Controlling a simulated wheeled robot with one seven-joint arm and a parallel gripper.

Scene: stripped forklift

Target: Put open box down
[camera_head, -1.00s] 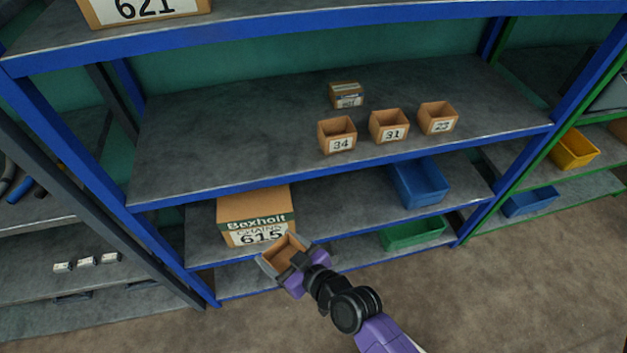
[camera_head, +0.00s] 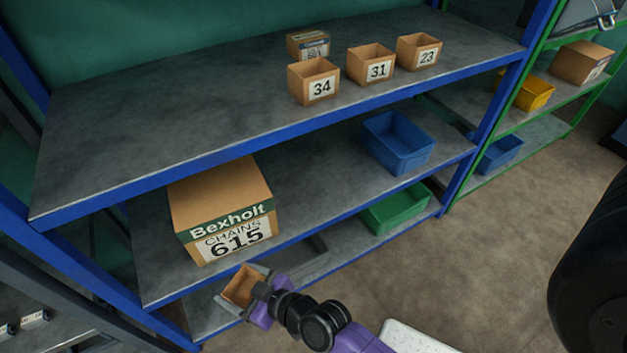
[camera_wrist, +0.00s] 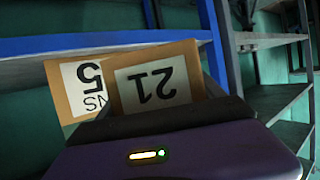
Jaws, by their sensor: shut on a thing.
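A small open brown cardboard box (camera_head: 243,287) is held in my gripper (camera_head: 250,290), in front of the blue shelf's lower levels. In the wrist view the held box (camera_wrist: 152,85) shows a label reading 21, upside down. My gripper is shut on it, and the box is off any shelf. Similar open boxes labelled 34 (camera_head: 315,82), 31 (camera_head: 371,65) and 23 (camera_head: 418,52) stand in a row on the upper grey shelf (camera_head: 190,120). The shelf left of box 34 is bare.
A large Bexholt box 615 (camera_head: 222,208) stands on the shelf below, just behind my gripper. A blue bin (camera_head: 398,143) and a green bin (camera_head: 396,208) sit to the right. A dark round object (camera_head: 595,270) is at the right edge.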

